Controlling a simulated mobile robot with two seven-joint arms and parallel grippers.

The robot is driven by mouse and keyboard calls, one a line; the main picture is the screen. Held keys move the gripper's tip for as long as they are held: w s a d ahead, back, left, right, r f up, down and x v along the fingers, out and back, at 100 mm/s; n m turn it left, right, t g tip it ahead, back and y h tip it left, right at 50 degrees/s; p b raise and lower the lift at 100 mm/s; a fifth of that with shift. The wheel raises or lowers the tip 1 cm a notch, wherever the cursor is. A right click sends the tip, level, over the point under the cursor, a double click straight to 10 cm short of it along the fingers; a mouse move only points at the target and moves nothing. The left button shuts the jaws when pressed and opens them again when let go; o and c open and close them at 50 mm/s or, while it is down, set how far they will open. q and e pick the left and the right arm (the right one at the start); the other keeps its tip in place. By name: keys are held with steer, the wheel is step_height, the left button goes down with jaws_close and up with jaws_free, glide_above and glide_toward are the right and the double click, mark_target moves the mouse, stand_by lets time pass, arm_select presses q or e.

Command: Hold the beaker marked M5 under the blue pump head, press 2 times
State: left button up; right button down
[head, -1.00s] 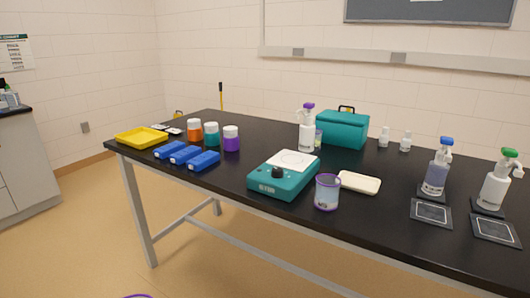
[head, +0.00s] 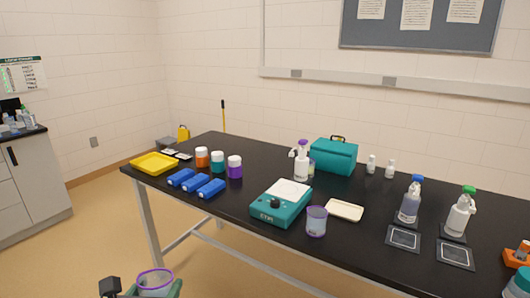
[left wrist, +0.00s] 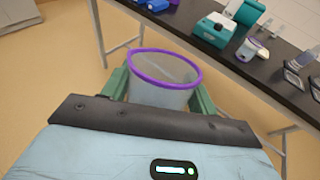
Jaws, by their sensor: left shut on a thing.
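My left gripper (head: 153,288) is at the bottom left of the head view, in front of the table and apart from it. It is shut on a clear beaker with a purple rim (head: 155,276), held about upright. In the left wrist view the same beaker (left wrist: 165,90) sits between the green fingers (left wrist: 160,98); no mark on it is readable. The pump bottle with the blue head (head: 409,203) stands on the right of the table, behind a dark square pad (head: 403,238). My right gripper is not in view.
A green-headed pump bottle (head: 458,215) stands right of the blue one, a purple-headed one (head: 301,165) at mid-table. Another purple-rimmed beaker (head: 316,223) stands near the front edge by a teal scale (head: 272,210). An orange object (head: 517,256) is at far right.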

arm_select(q)
steer(key=shift+f, duration=0.1)
steer(key=shift+s+f, duration=0.2)
steer(key=shift+f, duration=0.55)
steer(key=shift+s+f, duration=0.25)
steer(key=shift+f, duration=0.55)
steer(key=shift+s+f, duration=0.2)
steer(key=shift+f, duration=0.55)
steer(key=shift+w, duration=0.1)
